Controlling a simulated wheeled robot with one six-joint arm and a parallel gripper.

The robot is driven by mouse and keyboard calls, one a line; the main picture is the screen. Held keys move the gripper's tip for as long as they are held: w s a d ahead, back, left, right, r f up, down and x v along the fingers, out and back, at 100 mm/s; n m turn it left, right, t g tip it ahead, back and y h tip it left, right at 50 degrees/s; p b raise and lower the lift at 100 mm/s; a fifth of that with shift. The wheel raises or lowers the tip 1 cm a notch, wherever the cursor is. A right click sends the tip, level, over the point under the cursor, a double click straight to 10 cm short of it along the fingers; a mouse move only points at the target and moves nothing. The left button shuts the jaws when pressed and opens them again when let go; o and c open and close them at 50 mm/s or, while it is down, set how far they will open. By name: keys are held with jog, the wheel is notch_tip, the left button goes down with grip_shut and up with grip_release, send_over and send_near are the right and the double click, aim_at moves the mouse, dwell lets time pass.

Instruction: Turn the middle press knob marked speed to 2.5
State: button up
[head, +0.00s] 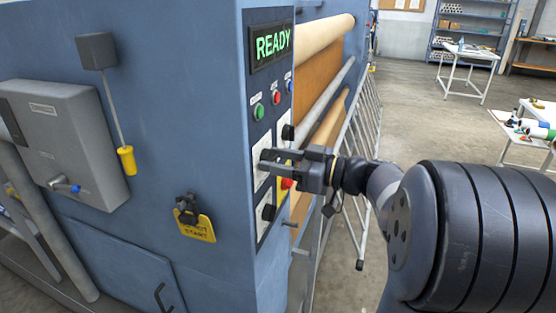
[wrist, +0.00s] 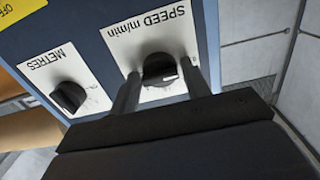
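The speed knob (wrist: 158,66) is a black round knob on a white plate marked "SPEED m/min" in the wrist view, where the writing is upside down. A pale mark shows on its near side; no dial numbers are readable. My gripper (wrist: 160,70) is open, with one fingertip on each side of this knob. A small gap seems to show on both sides; I cannot tell whether either finger touches. In the head view my gripper (head: 263,160) reaches the press's control panel from the right and hides the speed knob.
The METRES knob (wrist: 68,97) is beside the speed plate. A yellow plate (wrist: 17,8) reading OFF is at the corner. In the head view, a green button (head: 259,111), a red button (head: 276,98), a READY display (head: 272,43) and a lower black knob (head: 268,212) are near my gripper.

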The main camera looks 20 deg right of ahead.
jog(key=c, duration=0.6)
jog(key=shift+c, duration=0.2)
